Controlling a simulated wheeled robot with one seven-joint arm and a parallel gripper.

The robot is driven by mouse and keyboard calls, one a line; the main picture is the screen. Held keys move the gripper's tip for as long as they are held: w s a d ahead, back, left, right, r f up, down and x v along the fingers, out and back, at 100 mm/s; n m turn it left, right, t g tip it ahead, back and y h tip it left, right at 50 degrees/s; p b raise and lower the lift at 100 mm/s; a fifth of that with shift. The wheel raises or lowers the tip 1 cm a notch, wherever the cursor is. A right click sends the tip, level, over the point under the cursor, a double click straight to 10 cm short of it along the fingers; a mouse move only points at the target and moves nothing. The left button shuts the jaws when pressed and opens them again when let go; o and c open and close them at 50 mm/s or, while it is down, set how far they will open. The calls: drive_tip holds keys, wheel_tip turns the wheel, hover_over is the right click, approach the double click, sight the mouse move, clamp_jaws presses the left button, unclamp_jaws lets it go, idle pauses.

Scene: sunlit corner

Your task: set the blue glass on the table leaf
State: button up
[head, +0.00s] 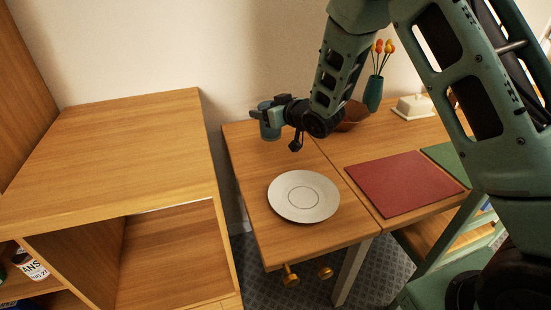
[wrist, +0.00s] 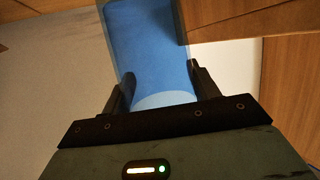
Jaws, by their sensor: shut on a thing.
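The blue glass (head: 269,128) is in my gripper (head: 267,114), over the far left part of the table leaf (head: 253,180) in the head view. In the wrist view the translucent blue glass (wrist: 150,45) sits between the two dark fingers of my gripper (wrist: 161,80). The gripper is shut on its sides. The glass looks upright in the head view. I cannot tell whether its base touches the leaf or hangs just above it. The leaf is the left section of the wooden table, divided from the rest by a seam.
A white plate (head: 303,196) lies on the leaf, nearer than the glass. Right of the seam are a red mat (head: 404,183), a brown bowl (head: 353,115), a teal vase (head: 373,94) with tulips and a white butter dish (head: 413,107). A wooden cabinet (head: 125,150) stands left.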

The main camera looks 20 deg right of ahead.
wheel_tip(320, 180, down, 10)
drive_tip(key=shift+r, duration=0.25)
idle(0.3)
drive_tip(key=shift+f, duration=0.2)
drive_tip(key=o, duration=1.1)
drive_tip(key=shift+r, duration=0.2)
